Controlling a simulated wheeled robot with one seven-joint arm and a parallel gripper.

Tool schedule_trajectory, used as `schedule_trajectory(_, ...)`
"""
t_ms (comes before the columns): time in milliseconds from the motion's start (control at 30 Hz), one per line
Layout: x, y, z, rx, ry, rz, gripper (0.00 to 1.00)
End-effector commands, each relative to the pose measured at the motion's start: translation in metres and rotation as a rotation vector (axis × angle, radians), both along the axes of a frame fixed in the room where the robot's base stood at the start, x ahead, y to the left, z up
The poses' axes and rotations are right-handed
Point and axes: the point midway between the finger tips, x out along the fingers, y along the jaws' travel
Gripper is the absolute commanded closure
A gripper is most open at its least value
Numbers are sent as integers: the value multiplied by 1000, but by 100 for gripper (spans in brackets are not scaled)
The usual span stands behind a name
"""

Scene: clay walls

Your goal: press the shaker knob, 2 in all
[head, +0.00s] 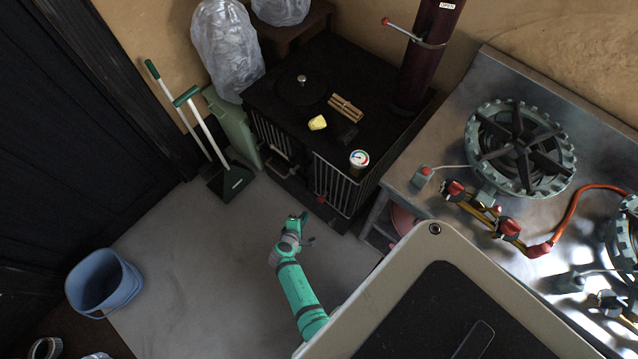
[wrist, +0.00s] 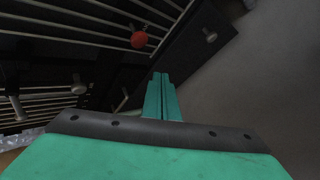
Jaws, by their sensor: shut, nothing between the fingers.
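A red round knob (head: 321,199) sits low on the front of the black stove (head: 285,90); it is probably the shaker knob, but no label confirms this. The red knob also shows in the wrist view (wrist: 139,40), just above and left of my fingertips. My gripper (head: 304,217) is in front of the stove over the grey floor, a little left of the knob in the head view. In the wrist view my gripper (wrist: 160,76) has its green fingers together, with nothing between them. The fingers appear apart from the knob.
Barred stove doors with metal handles (wrist: 78,86) are close by in the wrist view. A yellow lump (head: 317,123), brown sticks (head: 346,108) and a dial (head: 359,158) are on the stove top. A steel burner counter (head: 440,190) stands right. Grey floor is open left, beside a blue bucket (head: 104,282).

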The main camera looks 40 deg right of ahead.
Motion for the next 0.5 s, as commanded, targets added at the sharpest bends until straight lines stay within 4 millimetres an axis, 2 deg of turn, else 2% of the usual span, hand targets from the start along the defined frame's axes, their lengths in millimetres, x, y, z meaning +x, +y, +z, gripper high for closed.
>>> schedule_trajectory(367, -1, 0, 0, 1, 0, -2, 100)
schedule_trajectory(500, -2, 8, -1, 1, 2, -1, 100)
